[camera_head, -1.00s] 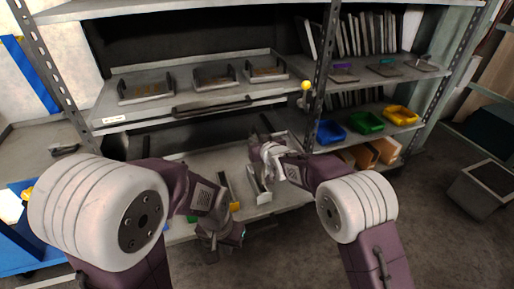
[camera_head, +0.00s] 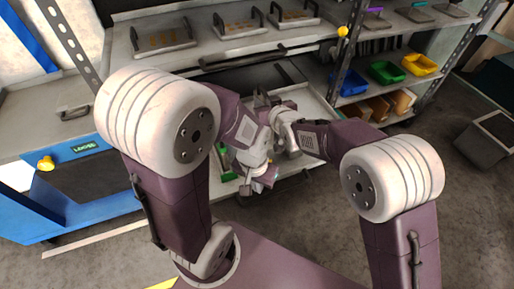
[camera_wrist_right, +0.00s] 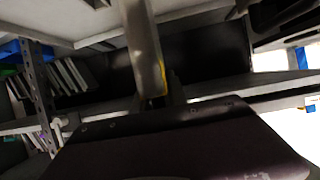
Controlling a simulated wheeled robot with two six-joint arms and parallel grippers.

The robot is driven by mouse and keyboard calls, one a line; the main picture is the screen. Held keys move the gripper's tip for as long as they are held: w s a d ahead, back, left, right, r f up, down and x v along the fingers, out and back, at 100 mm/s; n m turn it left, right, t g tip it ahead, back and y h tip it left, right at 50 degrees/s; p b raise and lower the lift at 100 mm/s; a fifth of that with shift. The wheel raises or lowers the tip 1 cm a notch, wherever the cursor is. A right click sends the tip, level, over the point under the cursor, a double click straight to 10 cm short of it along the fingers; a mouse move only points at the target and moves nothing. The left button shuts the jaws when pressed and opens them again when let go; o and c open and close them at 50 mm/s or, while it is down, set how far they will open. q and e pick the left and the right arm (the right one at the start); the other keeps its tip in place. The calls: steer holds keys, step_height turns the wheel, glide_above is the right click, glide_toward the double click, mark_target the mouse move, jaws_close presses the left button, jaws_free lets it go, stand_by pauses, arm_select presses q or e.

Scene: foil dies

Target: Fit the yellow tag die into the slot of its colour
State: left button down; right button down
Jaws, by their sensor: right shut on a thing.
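My right gripper (camera_head: 264,101) is over the lower pull-out shelf (camera_head: 300,78), near the middle of the head view. In the right wrist view it is shut on a flat grey plate (camera_wrist_right: 143,45) with a yellow edge, which looks like the yellow tag die. The die is hard to make out in the head view, among the arms. My left gripper (camera_head: 262,179) is just below the right one, close to it, pointing down; its fingers are too small and hidden to read. I cannot pick out a yellow slot in either view.
Handled trays (camera_head: 163,41) stand on the upper pull-out shelf. Blue (camera_head: 352,82), green (camera_head: 386,71) and yellow (camera_head: 417,64) bins stand at right, beyond a post with a yellow knob (camera_head: 343,31). A blue cart (camera_head: 75,200) is at left.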

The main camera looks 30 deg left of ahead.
step_height(320, 180, down, 9)
steer(key=s+a+b, duration=0.2)
steer(key=b, duration=0.1)
steer(key=shift+s+r+y+b, duration=0.15)
steer(key=shift+y+b, duration=0.15)
steer(key=shift+b, duration=0.05)
stand_by(0.4)
steer(key=c, duration=1.5)
jaws_free()
steer(key=shift+d+f+g, duration=0.1)
steer(key=shift+f+g, duration=0.2)
steer(key=shift+f, duration=0.05)
steer(key=shift+o, duration=0.9)
steer(key=shift+s, duration=0.1)
